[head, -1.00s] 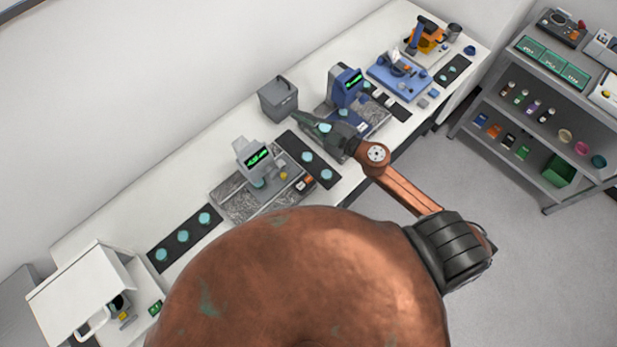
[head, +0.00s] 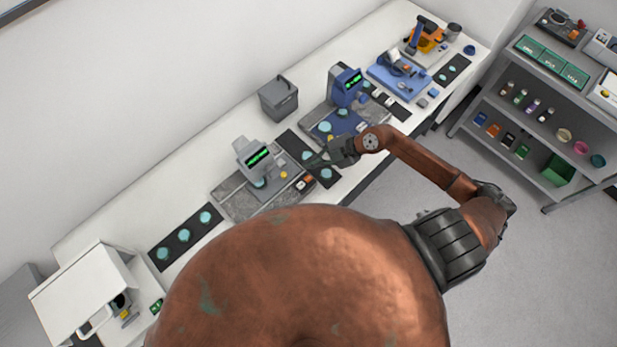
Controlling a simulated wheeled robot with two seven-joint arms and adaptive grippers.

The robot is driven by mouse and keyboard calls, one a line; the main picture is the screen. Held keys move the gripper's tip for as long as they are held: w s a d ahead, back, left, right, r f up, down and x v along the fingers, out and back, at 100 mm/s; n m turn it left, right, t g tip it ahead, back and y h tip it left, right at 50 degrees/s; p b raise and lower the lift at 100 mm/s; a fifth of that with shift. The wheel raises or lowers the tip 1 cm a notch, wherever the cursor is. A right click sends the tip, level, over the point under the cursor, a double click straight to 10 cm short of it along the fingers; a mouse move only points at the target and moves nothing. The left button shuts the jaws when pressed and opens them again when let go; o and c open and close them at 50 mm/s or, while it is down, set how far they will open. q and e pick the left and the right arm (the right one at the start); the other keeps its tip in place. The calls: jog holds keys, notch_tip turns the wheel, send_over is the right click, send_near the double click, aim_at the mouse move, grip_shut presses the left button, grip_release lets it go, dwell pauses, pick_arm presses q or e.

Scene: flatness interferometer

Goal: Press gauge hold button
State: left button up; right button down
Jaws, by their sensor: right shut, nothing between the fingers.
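A grey gauge (head: 252,156) with a green lit display stands on a grey granite-like base (head: 238,203) in the middle of the bench. I cannot tell which one is the hold button. My right gripper (head: 312,165) is shut and empty. Its tip is over the dark strip with teal discs, just to the right of the gauge base, close to the buttons. My left gripper is not in view.
A blue gauge (head: 346,86) on a similar base stands farther right. A grey bin (head: 278,98) stands behind. A dark strip (head: 184,237) with teal discs lies to the left, and a white cabinet (head: 82,290) stands at the far left. A shelf (head: 545,130) is at the right.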

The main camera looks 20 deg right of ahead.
jog(key=b, duration=0.8)
send_over(310, 179)
jog(key=shift+f, duration=4.35)
jog(key=shift+f, duration=0.15)
jog(key=shift+f, duration=0.25)
jog(key=shift+f, duration=0.5)
jog(key=shift+r, duration=0.15)
jog(key=shift+r+p, duration=0.8)
jog(key=shift+p, duration=0.4)
